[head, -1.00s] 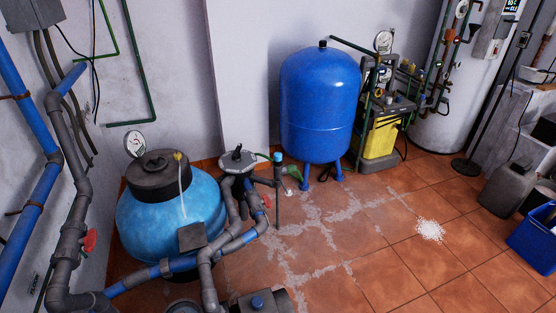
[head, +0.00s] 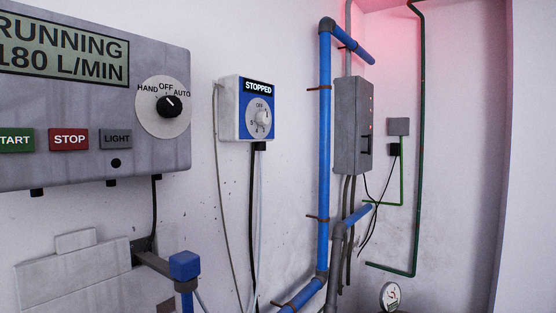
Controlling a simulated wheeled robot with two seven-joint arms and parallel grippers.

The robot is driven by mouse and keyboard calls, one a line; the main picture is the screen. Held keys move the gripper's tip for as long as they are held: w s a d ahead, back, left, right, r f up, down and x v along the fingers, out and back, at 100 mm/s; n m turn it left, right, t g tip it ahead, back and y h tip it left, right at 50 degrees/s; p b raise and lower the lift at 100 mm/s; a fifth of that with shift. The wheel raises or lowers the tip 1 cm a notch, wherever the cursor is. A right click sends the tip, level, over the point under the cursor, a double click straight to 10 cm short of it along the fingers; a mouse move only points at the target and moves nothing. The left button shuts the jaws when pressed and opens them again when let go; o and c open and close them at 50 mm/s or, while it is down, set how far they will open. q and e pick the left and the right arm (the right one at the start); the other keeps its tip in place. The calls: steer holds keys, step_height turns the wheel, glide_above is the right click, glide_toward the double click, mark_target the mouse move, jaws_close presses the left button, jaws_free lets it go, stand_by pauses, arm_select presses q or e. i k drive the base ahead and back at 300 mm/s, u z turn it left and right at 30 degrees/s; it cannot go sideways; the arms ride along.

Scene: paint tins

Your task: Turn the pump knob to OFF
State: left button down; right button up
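The pump knob (head: 170,106) is a black round knob on a pale dial at the right of a grey control box (head: 95,160). The labels HAND, OFF and AUTO run around its top. A small white mark on the knob tilts up; I cannot tell exactly which label it points at. The box's display (head: 60,48) reads RUNNING and 180 L/MIN. Below are a green START button (head: 14,140), a red STOP button (head: 68,139) and a grey LIGHT button (head: 116,139). Neither of my grippers is in view.
A smaller blue and white box (head: 259,110) with its own dial reads STOPPED. Blue pipes (head: 324,180), a grey electrical box (head: 353,125) and green pipes (head: 417,140) run along the wall. A blue fitting (head: 184,266) stands below the control box. A gauge (head: 390,296) shows at the bottom.

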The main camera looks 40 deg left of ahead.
mark_target(168, 107)
steer(key=u, duration=1.35)
steer(key=i, duration=0.25)
steer(key=u, duration=1.15)
